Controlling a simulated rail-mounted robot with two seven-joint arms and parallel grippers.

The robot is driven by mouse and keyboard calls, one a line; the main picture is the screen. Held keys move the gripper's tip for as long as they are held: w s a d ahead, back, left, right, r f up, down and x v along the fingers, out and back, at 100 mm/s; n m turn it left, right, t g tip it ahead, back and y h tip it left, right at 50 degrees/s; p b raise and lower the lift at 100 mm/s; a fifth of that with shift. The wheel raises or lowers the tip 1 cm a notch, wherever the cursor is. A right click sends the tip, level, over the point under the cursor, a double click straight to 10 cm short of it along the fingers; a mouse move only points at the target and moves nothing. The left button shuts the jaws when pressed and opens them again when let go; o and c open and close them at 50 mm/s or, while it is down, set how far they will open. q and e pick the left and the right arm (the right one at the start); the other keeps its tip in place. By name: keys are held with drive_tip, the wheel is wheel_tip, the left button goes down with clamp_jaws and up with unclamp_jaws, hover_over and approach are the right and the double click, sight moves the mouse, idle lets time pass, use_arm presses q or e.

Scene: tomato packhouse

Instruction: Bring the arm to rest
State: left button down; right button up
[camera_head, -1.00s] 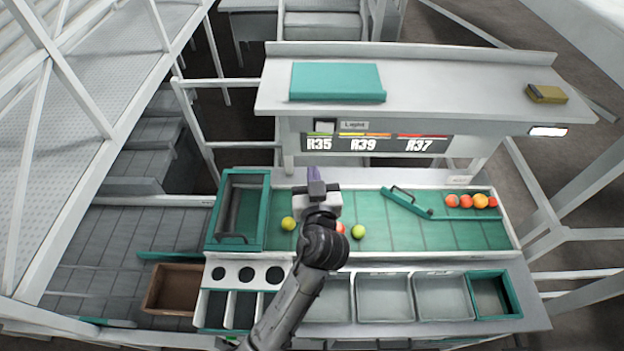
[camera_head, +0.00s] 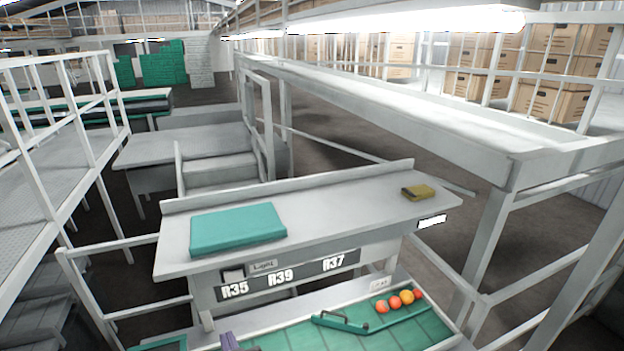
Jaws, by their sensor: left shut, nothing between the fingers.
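Only the purple tip of my left gripper (camera_head: 229,342) shows, at the bottom edge of the head view, over the near left part of the green sorting belt (camera_head: 310,340). It is shut with nothing visible in it. The rest of the left arm is out of the picture below. My right gripper is not in view.
Several red and orange tomatoes (camera_head: 396,302) lie at the belt's right end, beside a green diverter bar (camera_head: 340,322). Above stands a grey shelf (camera_head: 330,205) with a teal folder-like slab (camera_head: 237,229) and a yellow-brown block (camera_head: 418,192). A lit overhead beam (camera_head: 380,22) crosses behind.

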use_arm(q)
drive_tip(key=s+a+f+m+g+h+p, duration=0.1)
drive_tip(key=s+f, duration=0.4)
drive_tip(key=s, duration=0.5)
drive_tip(key=s+a+f+m+g+h+p, duration=0.1)
drive_tip(key=s+f+m+g+h+p, duration=0.2)
drive_tip(key=s, duration=0.8)
drive_tip(key=s+a+f+m+g+h+p, duration=0.1)
drive_tip(key=s+f+g+h, duration=0.4)
drive_tip(key=s, duration=0.5)
wheel_tip(320, 180, down, 3)
drive_tip(key=shift+s+a+r+m+g+h+p, duration=0.1)
drive_tip(key=shift+s+a+m+g+h+p, duration=0.25)
drive_tip(key=shift+m+g+p, duration=0.6)
drive_tip(key=shift+g, duration=0.25)
